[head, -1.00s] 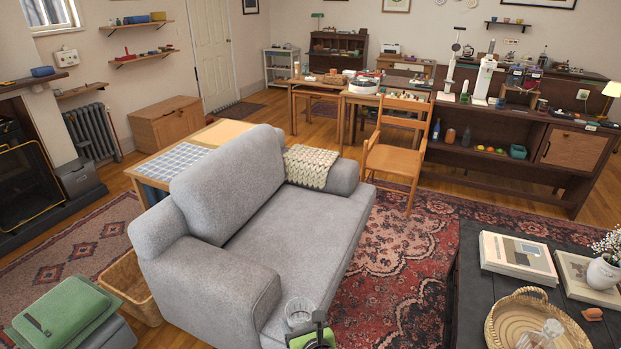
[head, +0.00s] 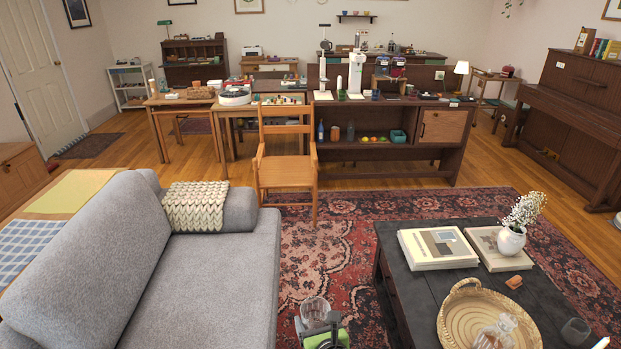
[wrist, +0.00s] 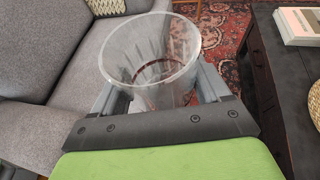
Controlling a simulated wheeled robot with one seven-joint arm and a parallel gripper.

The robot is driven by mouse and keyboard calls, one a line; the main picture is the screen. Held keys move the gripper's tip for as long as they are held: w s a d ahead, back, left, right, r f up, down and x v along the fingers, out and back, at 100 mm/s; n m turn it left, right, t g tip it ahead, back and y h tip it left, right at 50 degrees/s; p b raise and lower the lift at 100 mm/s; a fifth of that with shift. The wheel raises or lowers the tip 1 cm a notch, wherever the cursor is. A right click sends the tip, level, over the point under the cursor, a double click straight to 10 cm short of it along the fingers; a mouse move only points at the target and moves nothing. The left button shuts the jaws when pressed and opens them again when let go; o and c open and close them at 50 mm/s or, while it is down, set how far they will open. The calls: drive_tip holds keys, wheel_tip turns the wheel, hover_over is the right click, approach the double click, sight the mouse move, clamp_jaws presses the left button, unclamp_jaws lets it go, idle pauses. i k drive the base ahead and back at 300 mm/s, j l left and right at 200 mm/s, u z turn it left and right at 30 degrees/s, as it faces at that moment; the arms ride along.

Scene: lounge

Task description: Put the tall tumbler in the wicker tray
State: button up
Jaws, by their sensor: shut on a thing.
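The clear glass tumbler (wrist: 150,55) is held between the fingers of my gripper (wrist: 158,100), open end toward the wrist camera. In the head view the tumbler (head: 314,311) shows at the bottom middle, above my gripper (head: 320,328), over the rug between sofa and coffee table. The round wicker tray (head: 449,325) with a loop handle lies on the dark coffee table to the right of my gripper. A clear glass decanter (head: 497,333) stands in the tray. My gripper is shut on the tumbler, apart from the tray.
The dark coffee table (head: 398,262) also bears books (head: 437,249), a white vase of flowers (head: 511,241), a small brown object (head: 513,282) and a dark glass (head: 575,331). The grey sofa (head: 215,265) is close on the left. The tray's left part looks bare.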

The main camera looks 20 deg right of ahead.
sight(485, 322)
drive_tip(key=i+z, duration=0.8)
drive_tip(key=z, duration=0.15)
drive_tip(key=i+j+z, duration=0.2)
drive_tip(key=i+z, duration=0.25)
drive_tip(key=i+j+z, duration=0.25)
drive_tip(key=z, duration=0.25)
drive_tip(key=i+j+z, duration=0.2)
drive_tip(key=j, duration=0.3)
drive_tip(key=i, duration=0.15)
